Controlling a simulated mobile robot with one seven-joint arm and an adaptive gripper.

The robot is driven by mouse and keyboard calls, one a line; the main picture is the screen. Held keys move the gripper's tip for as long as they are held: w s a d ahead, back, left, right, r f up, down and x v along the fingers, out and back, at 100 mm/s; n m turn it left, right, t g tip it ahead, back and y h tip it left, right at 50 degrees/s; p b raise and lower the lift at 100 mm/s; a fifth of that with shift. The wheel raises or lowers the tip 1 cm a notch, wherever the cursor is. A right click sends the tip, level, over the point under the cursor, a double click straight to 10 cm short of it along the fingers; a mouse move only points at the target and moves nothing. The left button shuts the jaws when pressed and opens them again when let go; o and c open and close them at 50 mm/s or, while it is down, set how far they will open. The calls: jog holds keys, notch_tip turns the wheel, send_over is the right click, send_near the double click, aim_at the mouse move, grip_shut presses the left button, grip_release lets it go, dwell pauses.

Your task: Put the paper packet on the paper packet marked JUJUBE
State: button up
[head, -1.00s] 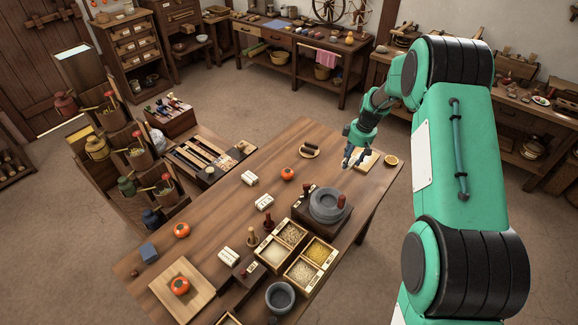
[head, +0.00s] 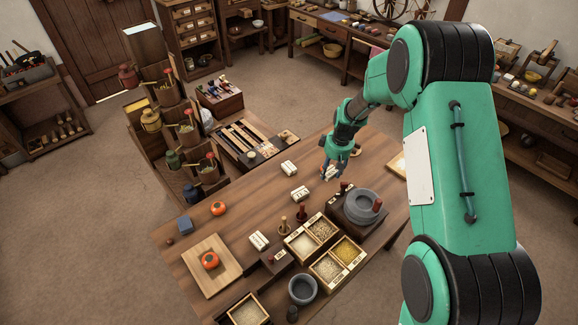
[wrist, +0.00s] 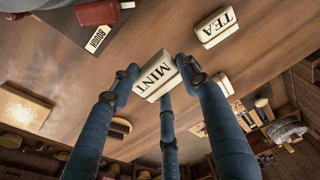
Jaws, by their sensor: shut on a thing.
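A cream paper packet marked MINT (wrist: 157,75) is between the dark blue fingers of my gripper (wrist: 155,77) in the wrist view, shut on it. In the head view my gripper (head: 330,174) is above the far part of the table, with a small pale bit of the packet showing. A packet marked TEA (wrist: 215,27) lies apart from it in the wrist view. In the head view, pale packets lie at the back (head: 289,168), in the middle (head: 300,193) and nearer the front (head: 259,240). Their labels are too small to read, so I cannot tell which is JUJUBE.
A stone quern (head: 363,205) stands right of the packets. Grain boxes (head: 337,269), a grey mortar (head: 302,290) and stamps with wooden handles crowd the front. Bare wood lies between.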

jog(key=s+a, duration=0.2)
jog(key=a, duration=0.2)
jog(key=s+a, duration=0.2)
jog(key=a, duration=0.2)
jog(key=s+a, duration=0.2)
jog(key=a, duration=0.2)
jog(key=shift+a+f+p, duration=0.2)
jog(key=shift+a+p, duration=0.1)
jog(key=shift+p, duration=0.05)
jog(key=shift+w, duration=0.1)
jog(key=b, duration=0.2)
send_over(288, 166)
jog(key=shift+s+d+f, duration=0.15)
jog(key=shift+s+f, duration=0.15)
jog(key=shift+f, duration=0.45)
jog(key=shift+f+b, duration=0.65)
jog(key=shift+f, duration=1.15)
jog(key=shift+f, duration=0.1)
jog(key=o, duration=1.1)
jog(key=shift+c, duration=0.2)
